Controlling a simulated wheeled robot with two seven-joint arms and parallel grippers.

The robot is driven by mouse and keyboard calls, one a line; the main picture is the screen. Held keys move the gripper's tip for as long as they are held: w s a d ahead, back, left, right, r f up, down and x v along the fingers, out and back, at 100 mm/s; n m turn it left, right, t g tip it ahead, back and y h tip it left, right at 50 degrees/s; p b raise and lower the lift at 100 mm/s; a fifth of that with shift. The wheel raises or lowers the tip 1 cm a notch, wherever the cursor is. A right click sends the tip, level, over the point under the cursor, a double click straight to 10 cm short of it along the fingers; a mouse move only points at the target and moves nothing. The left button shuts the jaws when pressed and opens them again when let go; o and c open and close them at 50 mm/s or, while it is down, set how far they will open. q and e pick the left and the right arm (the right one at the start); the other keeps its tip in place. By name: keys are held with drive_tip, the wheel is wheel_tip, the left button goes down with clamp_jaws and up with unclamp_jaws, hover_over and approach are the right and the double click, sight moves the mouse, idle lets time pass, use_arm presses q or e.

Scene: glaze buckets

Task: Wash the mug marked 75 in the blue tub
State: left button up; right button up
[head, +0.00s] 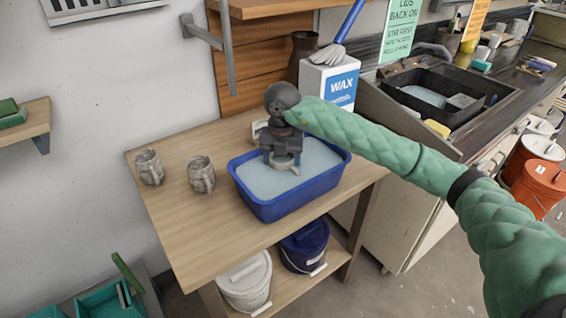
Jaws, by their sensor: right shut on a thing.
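The blue tub (272,209) stands on the wooden table and holds pale, greyish-white liquid. My right gripper (285,166) reaches in from the right, over the tub, pointing down. It is shut on a pale mug (287,171), which shows only in part below the jaws at the liquid's surface. How deep the mug sits is hidden. Two grey, mottled mugs (149,167) (201,174) stand upright on the table left of the tub. No number can be read on any mug. My left gripper is not in view.
The wooden table (190,222) is clear at its front left. A white WAX box (330,84) and a dark vase (303,50) stand behind the tub. A black sink (440,92) is at the right. Lidded white (246,284) and blue (304,247) buckets sit on the lower shelf.

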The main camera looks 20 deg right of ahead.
drive_tip(key=shift+d+b, duration=0.3)
drive_tip(key=shift+d, duration=0.85)
drive_tip(key=shift+a, duration=0.2)
drive_tip(key=shift+a, duration=1.05)
drive_tip(key=shift+d, duration=0.15)
drive_tip(key=shift+d+b, duration=0.5)
drive_tip(key=shift+d, duration=0.6)
drive_tip(key=shift+r, duration=0.15)
wheel_tip(320, 180, up, 9)
drive_tip(key=p, duration=0.3)
idle(1.3)
